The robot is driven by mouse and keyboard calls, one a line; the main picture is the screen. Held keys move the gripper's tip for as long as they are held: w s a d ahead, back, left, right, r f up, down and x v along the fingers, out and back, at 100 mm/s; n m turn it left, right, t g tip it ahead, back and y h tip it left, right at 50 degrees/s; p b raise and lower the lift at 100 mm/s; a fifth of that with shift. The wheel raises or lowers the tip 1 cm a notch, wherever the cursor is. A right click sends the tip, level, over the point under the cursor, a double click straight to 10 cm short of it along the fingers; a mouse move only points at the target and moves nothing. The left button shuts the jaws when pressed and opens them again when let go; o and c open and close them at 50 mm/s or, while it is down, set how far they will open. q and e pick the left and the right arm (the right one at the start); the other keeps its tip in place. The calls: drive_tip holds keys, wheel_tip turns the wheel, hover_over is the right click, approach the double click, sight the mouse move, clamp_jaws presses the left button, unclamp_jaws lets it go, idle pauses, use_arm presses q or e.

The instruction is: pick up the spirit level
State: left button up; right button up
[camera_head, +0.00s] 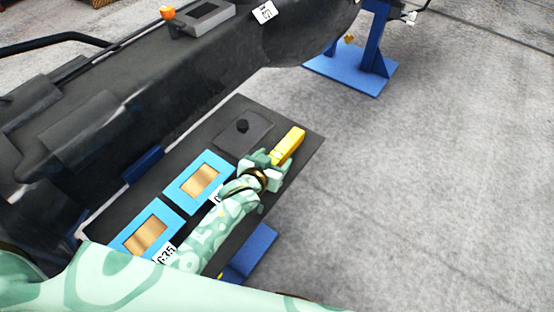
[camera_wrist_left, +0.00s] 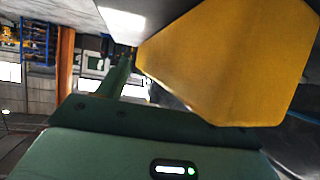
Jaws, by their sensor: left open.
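The spirit level is a short yellow bar (camera_head: 289,145) at the far right end of the dark table (camera_head: 310,150). My left gripper (camera_head: 270,159), pale green, is open at the near end of the bar. In the left wrist view the yellow body (camera_wrist_left: 232,60) fills the upper right, very close to the camera, with a green gripper part below it. I cannot tell whether the fingers touch the bar. The bar's near end is partly hidden by the gripper. My right gripper is not in view.
Two blue-framed pieces with copper-coloured centres (camera_head: 200,180) (camera_head: 146,233) lie on the table left of my arm. A dark plate with a knob (camera_head: 242,128) lies beside the gripper. A large dark casting (camera_head: 190,80) runs behind. Open floor lies right.

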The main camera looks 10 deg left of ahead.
use_arm(q)
drive_tip(key=shift+w+f, duration=0.1)
drive_tip(key=shift+w, duration=0.1)
drive_tip(key=shift+s, duration=0.1)
drive_tip(key=c, duration=1.4)
drive_tip(key=shift+c, duration=0.2)
